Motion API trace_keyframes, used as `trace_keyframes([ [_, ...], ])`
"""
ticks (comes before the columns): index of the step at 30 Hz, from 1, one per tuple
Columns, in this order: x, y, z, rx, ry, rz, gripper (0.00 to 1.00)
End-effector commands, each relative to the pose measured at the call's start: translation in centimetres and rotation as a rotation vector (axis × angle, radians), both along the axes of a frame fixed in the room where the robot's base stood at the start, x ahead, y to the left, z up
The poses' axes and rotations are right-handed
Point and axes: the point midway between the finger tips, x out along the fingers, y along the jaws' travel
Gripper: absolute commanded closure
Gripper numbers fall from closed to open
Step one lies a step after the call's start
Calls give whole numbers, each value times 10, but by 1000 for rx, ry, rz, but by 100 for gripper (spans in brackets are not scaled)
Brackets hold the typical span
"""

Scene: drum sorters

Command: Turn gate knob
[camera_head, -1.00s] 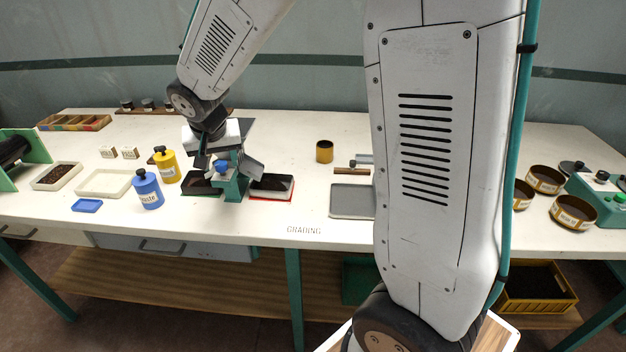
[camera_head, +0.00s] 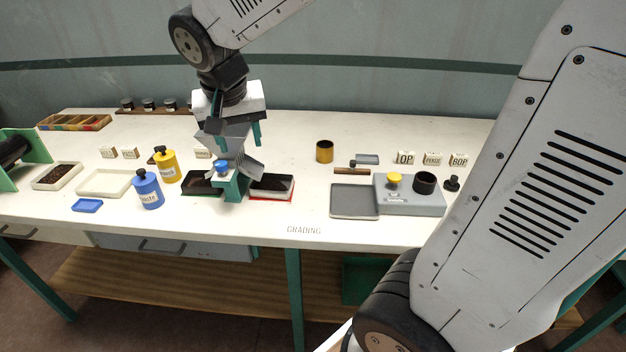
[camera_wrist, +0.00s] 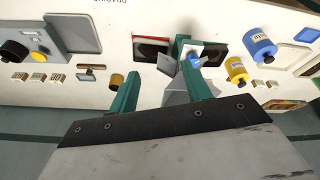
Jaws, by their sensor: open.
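The gate knob (camera_head: 222,165) is a small blue knob on the green sorter stand (camera_head: 236,186), below a tilted grey chute. In the wrist view the blue knob (camera_wrist: 195,58) shows near the tip of the right-hand green finger. My gripper (camera_head: 235,141) is open and empty, above the stand and apart from the knob. In the wrist view its two green fingers (camera_wrist: 160,68) are spread wide.
A yellow canister (camera_head: 166,168) and a blue canister (camera_head: 149,193) stand close on the left. A brass cup (camera_head: 324,151), a grey tray (camera_head: 353,201) and a grey box with a yellow knob (camera_head: 411,198) are to the right. The table front near GRADING is clear.

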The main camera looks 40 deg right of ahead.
Motion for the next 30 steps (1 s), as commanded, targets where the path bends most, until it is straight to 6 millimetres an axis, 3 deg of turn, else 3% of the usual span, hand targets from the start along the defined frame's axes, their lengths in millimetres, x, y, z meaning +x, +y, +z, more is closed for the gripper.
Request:
trace_keyframes([
  [10, -69, -14, 11, 14, 69, 113, 51],
  [21, -143, -19, 10, 47, 135, 263, 51],
  [30, -184, -17, 4, 76, 167, 366, 51],
])
